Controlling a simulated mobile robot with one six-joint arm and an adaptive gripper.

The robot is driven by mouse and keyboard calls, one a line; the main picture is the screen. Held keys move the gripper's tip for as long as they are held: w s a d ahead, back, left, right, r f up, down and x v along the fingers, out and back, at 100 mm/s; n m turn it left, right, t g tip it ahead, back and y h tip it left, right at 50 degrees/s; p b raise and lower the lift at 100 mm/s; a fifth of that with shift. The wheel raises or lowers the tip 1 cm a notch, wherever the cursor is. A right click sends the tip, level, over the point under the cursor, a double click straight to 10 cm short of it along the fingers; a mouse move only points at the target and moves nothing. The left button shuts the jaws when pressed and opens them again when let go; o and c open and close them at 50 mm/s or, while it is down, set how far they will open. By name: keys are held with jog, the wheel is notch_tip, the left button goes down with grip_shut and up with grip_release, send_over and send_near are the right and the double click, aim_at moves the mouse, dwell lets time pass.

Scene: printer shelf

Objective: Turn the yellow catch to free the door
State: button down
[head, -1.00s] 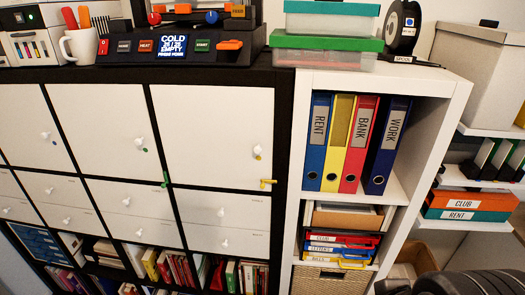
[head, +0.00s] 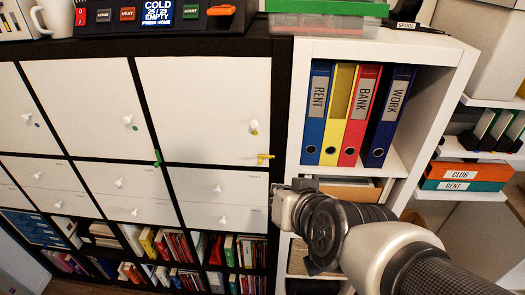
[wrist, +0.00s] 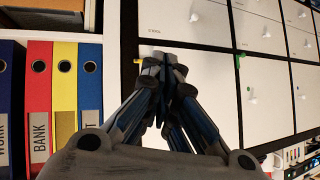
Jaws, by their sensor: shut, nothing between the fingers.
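The yellow catch (head: 265,158) sits at the lower right corner of a large white door (head: 215,95), on the black cabinet frame. Its bar lies roughly level, reaching left over the door's edge. The door is shut and has a white knob with a yellow dot (head: 253,128). My gripper (head: 279,192) is below the catch, in front of the cabinet's right edge, and apart from it in the head view. In the wrist view the closed, empty fingers (wrist: 165,62) point toward the cabinet. A bit of the yellow catch (wrist: 137,60) shows beside them; the fingers may hide the rest.
A green catch (head: 157,158) sits left of the yellow one, between doors. White drawers (head: 222,190) are below the door. A white shelf (head: 470,40) with upright binders (head: 356,115) stands right of the cabinet.

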jog(key=w+a+m+t+h, duration=0.2)
jog(key=w+a+t+h, duration=0.1)
jog(key=w+t, duration=0.3)
jog(key=shift+w+a+r+m+h, duration=0.3)
jog(key=shift+w+a+r+h, duration=0.15)
jog(key=shift+w, duration=0.25)
jog(key=w+f+b, duration=0.1)
jog(key=w, duration=0.2)
jog(key=w+f+b, duration=0.1)
jog(key=w+f, duration=0.1)
jog(key=w, duration=0.2)
jog(key=w+f+b, duration=0.1)
jog(key=w+b, duration=0.1)
jog(key=w, duration=0.1)
jog(key=shift+w+a+f, duration=0.15)
jog(key=shift+a+f, duration=0.05)
jog(key=shift+f, duration=0.55)
